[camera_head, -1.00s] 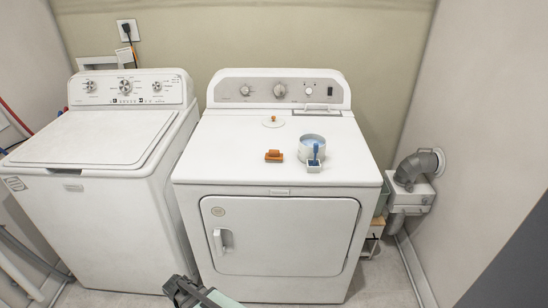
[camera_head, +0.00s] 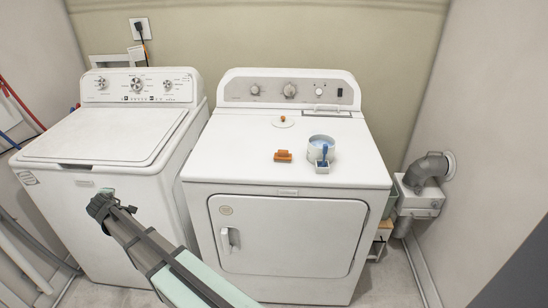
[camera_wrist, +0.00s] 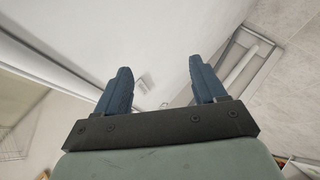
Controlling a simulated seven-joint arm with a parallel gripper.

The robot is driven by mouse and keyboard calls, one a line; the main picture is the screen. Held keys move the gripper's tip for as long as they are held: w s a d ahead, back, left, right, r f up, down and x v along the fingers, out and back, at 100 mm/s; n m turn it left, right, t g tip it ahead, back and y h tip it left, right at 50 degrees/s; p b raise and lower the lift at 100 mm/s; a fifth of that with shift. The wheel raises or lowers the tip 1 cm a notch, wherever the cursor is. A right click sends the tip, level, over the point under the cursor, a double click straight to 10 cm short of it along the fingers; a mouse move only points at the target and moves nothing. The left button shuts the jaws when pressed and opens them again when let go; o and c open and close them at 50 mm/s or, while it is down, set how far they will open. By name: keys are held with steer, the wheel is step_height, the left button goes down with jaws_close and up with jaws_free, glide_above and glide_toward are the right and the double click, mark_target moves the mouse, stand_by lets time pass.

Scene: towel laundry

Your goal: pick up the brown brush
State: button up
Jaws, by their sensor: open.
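The finger opening is hard to make out there. The brush cannot be made out in the wrist view.
Right of the brush stand a white pot with bluish contents (camera_head: 320,146) and a small white holder with a blue-handled tool (camera_head: 322,166). A white disc with an orange knob (camera_head: 283,122) lies behind. The washer (camera_head: 105,137) stands left. A grey duct (camera_head: 424,172) is at the right wall.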

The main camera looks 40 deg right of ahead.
steer(key=w+r+n+t, duration=0.1)
steer(key=w+r, duration=0.3)
steer(key=r, duration=0.5)
steer(key=shift+h, duration=0.7)
steer(key=d+r, duration=0.2)
steer(key=d, duration=0.1)
steer(key=w+d+r, duration=0.1)
steer(key=d+r, duration=0.2)
steer(key=w+d+r, duration=0.1)
steer(key=d+r, duration=0.2)
steer(key=shift+r, duration=0.2)
steer(key=shift+m+g+h, duration=0.3)
steer(key=shift+g+h, duration=0.1)
steer(key=d, duration=0.5)
steer(key=shift+s+r, duration=0.4)
steer(key=s+d+m+g, duration=0.2)
steer(key=s+d+g, duration=0.15)
steer(key=d, duration=0.95)
steer(key=m+g+y, duration=0.2)
steer(key=g+y, duration=0.3)
steer(key=g, duration=0.2)
glide_toward(283, 151)
steer(key=shift+t, duration=0.25)
steer(key=shift+w+a+f, duration=0.15)
steer(key=shift+f, duration=1.55)
steer(key=shift+w+a+f, duration=0.15)
steer(key=shift+a+f, duration=0.05)
steer(key=shift+f, duration=1.45)
steer(key=shift+w+a+f, duration=0.15)
steer(key=shift+f, duration=1.55)
